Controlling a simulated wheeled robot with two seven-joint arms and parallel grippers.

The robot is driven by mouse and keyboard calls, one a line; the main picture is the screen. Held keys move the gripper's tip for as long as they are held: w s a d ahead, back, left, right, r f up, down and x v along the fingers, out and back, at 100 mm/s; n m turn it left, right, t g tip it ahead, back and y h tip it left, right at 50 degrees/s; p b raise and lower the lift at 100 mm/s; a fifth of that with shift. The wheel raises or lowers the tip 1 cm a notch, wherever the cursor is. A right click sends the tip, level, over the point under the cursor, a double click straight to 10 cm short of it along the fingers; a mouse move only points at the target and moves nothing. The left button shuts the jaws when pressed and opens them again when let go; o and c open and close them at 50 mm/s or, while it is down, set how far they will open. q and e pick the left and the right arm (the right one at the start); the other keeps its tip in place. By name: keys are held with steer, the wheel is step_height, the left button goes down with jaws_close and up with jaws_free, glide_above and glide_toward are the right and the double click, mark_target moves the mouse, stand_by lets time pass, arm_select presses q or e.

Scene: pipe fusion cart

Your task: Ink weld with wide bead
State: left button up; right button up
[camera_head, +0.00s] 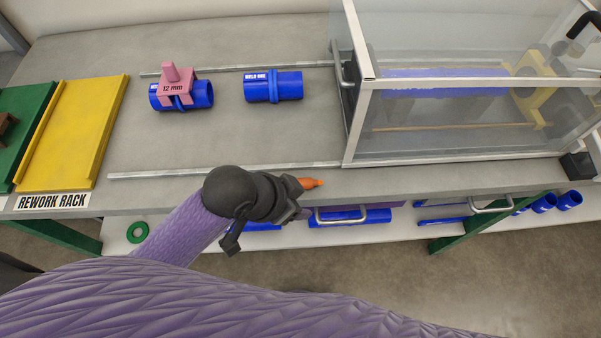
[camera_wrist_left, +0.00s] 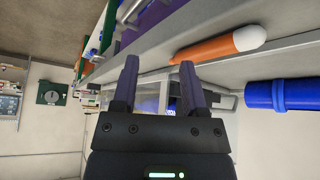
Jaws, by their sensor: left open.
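An orange marker (camera_head: 313,183) lies near the front edge of the grey bench; it also shows with its white end in the left wrist view (camera_wrist_left: 205,49). My left gripper (camera_head: 302,213) is open and empty just in front of the marker, apart from it; its two spread fingers show in the left wrist view (camera_wrist_left: 157,75). A blue pipe labelled WELD ONE (camera_head: 285,87) with a raised bead lies mid-bench. A second blue pipe (camera_head: 203,95) to its left carries a pink 12 mm gauge (camera_head: 176,88) straddling its bead. My right gripper is out of view.
A clear-walled enclosure (camera_head: 440,120) stands at the bench's right. A yellow tray (camera_head: 75,130) and a green tray (camera_head: 20,118) lie at the left, by the REWORK RACK label. Two metal rails (camera_head: 200,173) run along the bench. A shelf below holds blue pipes (camera_head: 543,203).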

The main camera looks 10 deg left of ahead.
mark_target(307, 183)
arm_select(q)
steer(key=w+a+r+m+g, duration=0.1)
steer(key=a+r+m, duration=0.1)
steer(key=w+a+r+m+g, duration=0.1)
steer(key=r+m, duration=0.1)
steer(key=w+a+r+m+g, duration=0.1)
steer(key=w+a+r+m, duration=0.1)
steer(key=shift+a+r, duration=0.15)
steer(key=shift+a, duration=0.15)
steer(key=shift+f, duration=0.2)
steer(key=b+x, duration=0.3)
steer(key=x, duration=0.6)
steer(key=shift+f+b, duration=0.2)
steer(key=shift+b, duration=0.2)
steer(key=shift+f, duration=0.1)
jaws_close()
